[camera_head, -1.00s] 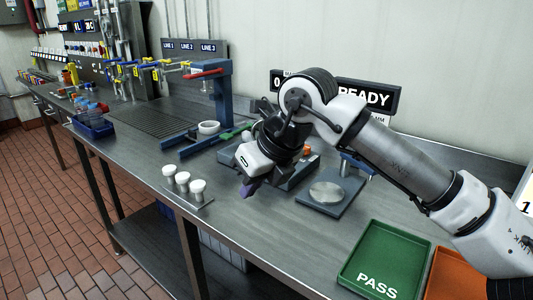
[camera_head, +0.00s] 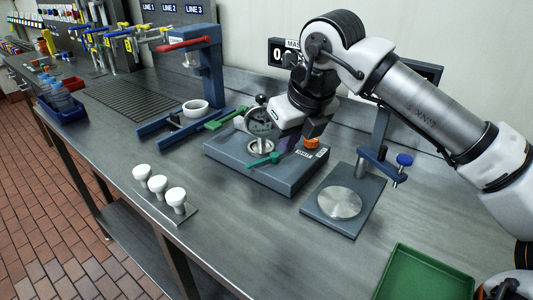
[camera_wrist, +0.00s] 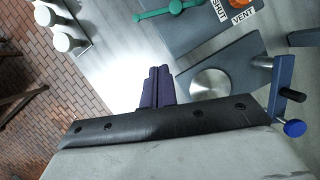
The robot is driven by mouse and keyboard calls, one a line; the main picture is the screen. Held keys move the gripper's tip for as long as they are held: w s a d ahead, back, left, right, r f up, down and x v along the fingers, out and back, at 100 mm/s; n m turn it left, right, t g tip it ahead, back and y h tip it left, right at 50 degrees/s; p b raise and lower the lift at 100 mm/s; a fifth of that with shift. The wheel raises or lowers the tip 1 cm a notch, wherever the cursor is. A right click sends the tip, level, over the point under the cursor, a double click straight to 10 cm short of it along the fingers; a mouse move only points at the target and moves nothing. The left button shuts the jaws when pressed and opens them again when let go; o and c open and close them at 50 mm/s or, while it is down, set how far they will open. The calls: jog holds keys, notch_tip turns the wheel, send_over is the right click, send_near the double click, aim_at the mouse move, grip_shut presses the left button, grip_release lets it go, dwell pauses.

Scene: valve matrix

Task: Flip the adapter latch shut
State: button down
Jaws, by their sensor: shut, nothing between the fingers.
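A grey fixture block (camera_head: 235,164) stands mid-bench. It carries a round gauge (camera_head: 259,122), a metal ring seat (camera_head: 261,147), a green lever (camera_head: 265,159) and an orange knob (camera_head: 311,142). The green lever also shows at the top of the wrist view (camera_wrist: 175,8), near SHUT and VENT labels. A second green handle (camera_head: 222,120) juts from the block's left back. I cannot tell which part is the adapter latch. Contact with the block cannot be seen.
A plate with a metal disc (camera_head: 340,203) and a blue-knobbed clamp (camera_head: 404,160) stands to the right. A blue press frame (camera_head: 211,77) is at the left back. White cups (camera_head: 158,184) stand at the front edge. A green tray (camera_head: 424,275) lies front right.

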jog(key=shift+s, duration=0.15)
jog(key=p+x, duration=0.1)
jog(key=x, duration=0.8)
jog(key=shift+a+p, duration=0.1)
jog(key=shift+p, duration=0.2)
jog(key=w+a, duration=0.1)
jog(key=w+a+p, duration=0.1)
jog(key=shift+w+f, duration=0.3)
jog(key=shift+w, duration=0.1)
jog(key=shift+w+a+f+p, duration=0.1)
jog(key=shift+w+a+p, duration=0.15)
jog(key=shift+w, duration=0.2)
